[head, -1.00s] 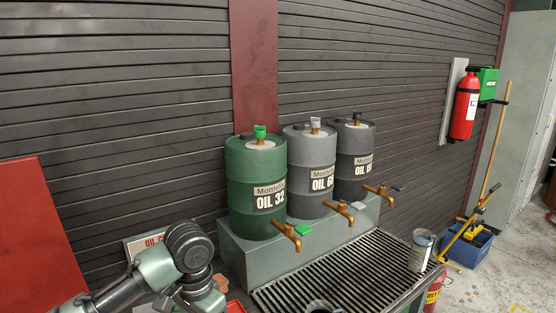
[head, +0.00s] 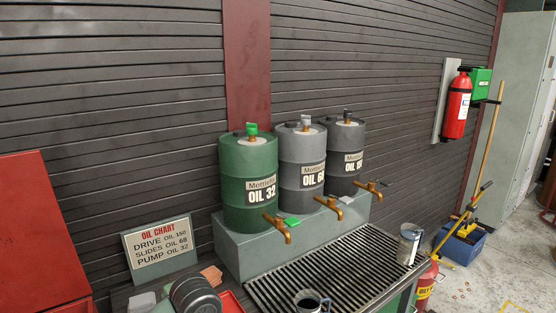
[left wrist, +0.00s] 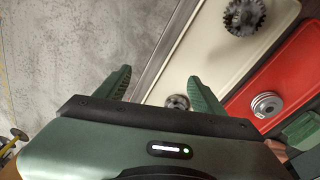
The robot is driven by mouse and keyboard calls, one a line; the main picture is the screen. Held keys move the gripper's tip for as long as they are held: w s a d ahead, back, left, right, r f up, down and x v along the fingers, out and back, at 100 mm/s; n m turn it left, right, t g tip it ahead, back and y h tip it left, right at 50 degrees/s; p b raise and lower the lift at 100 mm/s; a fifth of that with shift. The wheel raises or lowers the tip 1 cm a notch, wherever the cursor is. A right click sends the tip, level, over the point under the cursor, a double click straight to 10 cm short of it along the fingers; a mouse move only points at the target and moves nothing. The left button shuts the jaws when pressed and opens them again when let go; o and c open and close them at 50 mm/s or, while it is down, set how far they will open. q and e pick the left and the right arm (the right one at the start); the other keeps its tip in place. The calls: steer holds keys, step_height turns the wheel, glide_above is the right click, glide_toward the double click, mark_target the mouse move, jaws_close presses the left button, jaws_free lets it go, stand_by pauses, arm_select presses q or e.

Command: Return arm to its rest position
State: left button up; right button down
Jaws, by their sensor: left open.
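My left gripper (left wrist: 160,88) shows in the left wrist view with its two green fingers spread apart. Nothing is between the fingertips. Beyond them lie the grey floor and a pale tray-like surface (left wrist: 196,70). The left gripper is not visible in the head view. My right gripper is in neither view.
Green (head: 249,180) and grey oil drums (head: 302,172) stand above a slatted drip grate (head: 330,268). An oil chart (head: 158,248) stands left. The wrist view shows a gear (left wrist: 245,16) and a red tray (left wrist: 295,62).

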arm_select(q)
steer(key=s+d+f+n+t+h, duration=0.1)
steer(key=s+d+f+n+h, duration=0.1)
steer(key=s+f, duration=0.55)
steer(key=s+a+f+n+t+y, duration=0.2)
steer(key=s+a+n+y, duration=0.15)
steer(key=s+a, duration=0.95)
step_height(320, 180, down, 27)
steer(key=s+g, duration=0.2)
steer(key=s+a+f, duration=0.2)
steer(key=s+f, duration=1.2)
steer(key=s, duration=0.2)
steer(key=shift+s+a+f+g, duration=0.15)
steer(key=shift+f+g, duration=0.1)
steer(key=shift+g, duration=0.15)
